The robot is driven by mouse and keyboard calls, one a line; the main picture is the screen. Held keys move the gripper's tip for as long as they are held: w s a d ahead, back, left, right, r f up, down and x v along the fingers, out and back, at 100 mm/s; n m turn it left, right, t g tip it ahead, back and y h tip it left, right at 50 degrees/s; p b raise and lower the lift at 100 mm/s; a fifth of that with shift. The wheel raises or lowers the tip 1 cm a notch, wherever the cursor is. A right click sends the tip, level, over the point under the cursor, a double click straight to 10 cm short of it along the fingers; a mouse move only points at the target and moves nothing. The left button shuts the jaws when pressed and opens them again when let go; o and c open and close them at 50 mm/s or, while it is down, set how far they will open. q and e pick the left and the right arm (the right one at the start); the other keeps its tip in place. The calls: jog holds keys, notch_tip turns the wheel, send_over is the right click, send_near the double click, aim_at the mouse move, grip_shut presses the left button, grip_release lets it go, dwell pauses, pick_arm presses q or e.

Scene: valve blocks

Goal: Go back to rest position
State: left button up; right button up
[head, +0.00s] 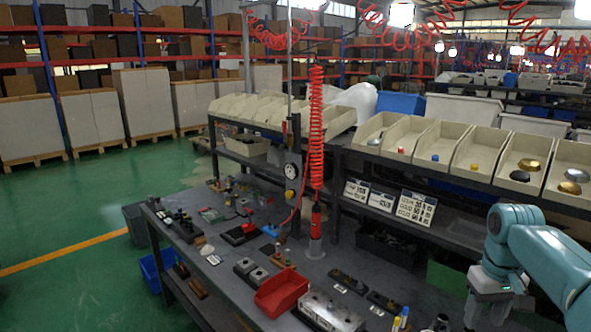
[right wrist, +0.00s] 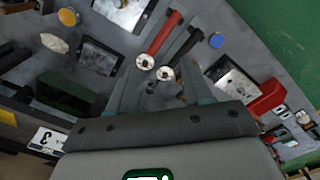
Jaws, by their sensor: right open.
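My right arm comes in from the right edge in the head view, teal and grey. Its gripper (head: 488,308) points down near the bottom right, over the front right part of the workbench (head: 225,285). In the right wrist view the gripper (right wrist: 160,88) is open, with nothing seen held. Beyond and between its fingers show two round pale fittings (right wrist: 154,68) with red marks, plus a red and a black handle. A metal valve block (head: 331,311) lies at the bench's front edge in the head view. My left gripper is out of view.
A red bin (head: 281,293) and small blocks stand on the bench. A red coiled hose (head: 316,130) hangs over it. Beige bins (head: 478,150) line the shelf behind, close to my right arm. Green floor (head: 70,210) lies open at left.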

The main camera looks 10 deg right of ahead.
jog(key=s+a+f+n+y, duration=0.1)
jog(key=a+f+y, duration=0.1)
jog(key=a+f, duration=0.9)
jog(key=a+f+y, duration=0.1)
jog(key=a+f, duration=0.6)
jog(key=f, duration=0.8)
jog(key=s+a+f+m, duration=0.1)
jog(key=s+a+f, duration=0.3)
jog(key=s, duration=0.3)
jog(key=s+a+f+y, duration=0.1)
jog(key=s+a+f, duration=0.2)
jog(key=s+a, duration=0.35)
jog(key=s+a+f+m, duration=0.15)
jog(key=s+f, duration=0.25)
jog(key=s, duration=0.4)
pick_arm(q)
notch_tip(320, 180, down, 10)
jog(key=b, duration=1)
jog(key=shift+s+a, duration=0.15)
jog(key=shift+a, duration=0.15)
pick_arm(e)
notch_tip(320, 180, down, 10)
jog(key=shift+w+a+n, duration=0.35)
jog(key=shift+w, duration=0.05)
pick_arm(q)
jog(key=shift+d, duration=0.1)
pick_arm(e)
jog(key=shift+d+r+t, duration=0.1)
jog(key=shift+r+t, duration=0.05)
jog(key=shift+t, duration=0.15)
